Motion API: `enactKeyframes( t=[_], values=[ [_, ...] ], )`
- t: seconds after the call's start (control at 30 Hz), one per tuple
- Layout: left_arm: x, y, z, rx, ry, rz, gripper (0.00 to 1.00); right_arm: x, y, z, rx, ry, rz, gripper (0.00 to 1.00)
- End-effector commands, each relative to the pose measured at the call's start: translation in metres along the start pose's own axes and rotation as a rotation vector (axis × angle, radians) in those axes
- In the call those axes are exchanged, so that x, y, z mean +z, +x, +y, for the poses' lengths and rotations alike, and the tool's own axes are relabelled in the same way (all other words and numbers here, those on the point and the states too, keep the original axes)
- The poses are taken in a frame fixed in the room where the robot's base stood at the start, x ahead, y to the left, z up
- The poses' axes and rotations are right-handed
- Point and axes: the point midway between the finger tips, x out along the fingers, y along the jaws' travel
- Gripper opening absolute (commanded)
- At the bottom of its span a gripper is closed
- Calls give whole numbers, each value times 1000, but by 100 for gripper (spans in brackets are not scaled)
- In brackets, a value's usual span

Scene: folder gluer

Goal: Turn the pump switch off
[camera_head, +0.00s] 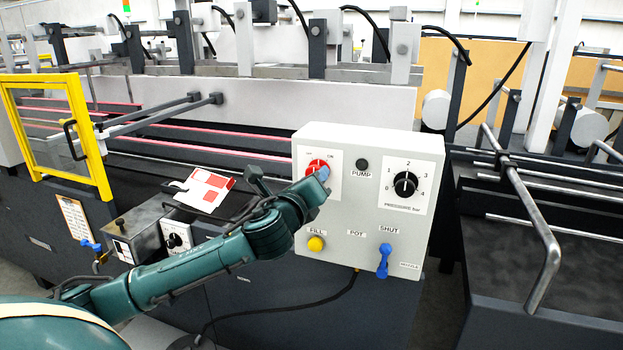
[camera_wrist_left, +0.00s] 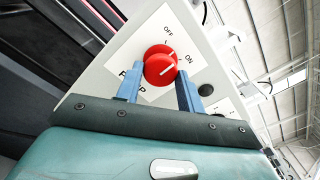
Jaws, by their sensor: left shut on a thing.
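The red pump switch (camera_head: 314,166) is a round knob on a white plate at the upper left of the grey control box (camera_head: 430,155). In the left wrist view the red knob (camera_wrist_left: 160,62) shows a white pointer line aimed towards the ON mark, with OFF printed higher up. My left gripper (camera_head: 323,174) reaches the knob from the lower left. In the wrist view its two blue fingers (camera_wrist_left: 160,76) stand on either side of the knob, shut on it. The head view hides part of the knob behind the gripper. My right gripper is not in view.
The same box carries a black pump indicator (camera_head: 362,164), a black pressure dial (camera_head: 405,184), a yellow fill button (camera_head: 316,243) and a blue shut lever (camera_head: 384,262). A bent metal rail (camera_head: 540,235) stands to the right. A yellow-framed guard (camera_head: 102,150) is at left.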

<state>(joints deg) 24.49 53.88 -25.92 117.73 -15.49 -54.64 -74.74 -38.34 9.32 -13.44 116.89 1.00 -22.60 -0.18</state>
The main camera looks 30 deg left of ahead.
Motion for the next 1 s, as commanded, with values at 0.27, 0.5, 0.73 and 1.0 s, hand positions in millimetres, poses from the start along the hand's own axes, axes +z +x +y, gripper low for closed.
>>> enactKeyframes(
  t=[0.27, 0.5, 0.73, 1.0],
  values=[
    [0, 0, 0, 2, -257, 1, 15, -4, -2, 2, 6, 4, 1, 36],
    [0, 0, -1, 2, -436, 1, 15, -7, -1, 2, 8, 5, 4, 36],
    [-1, 0, -1, 2, -546, 1, 15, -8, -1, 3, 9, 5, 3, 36],
    [0, 0, -1, 1, -598, 1, 15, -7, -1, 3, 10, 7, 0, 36]
  ],
)
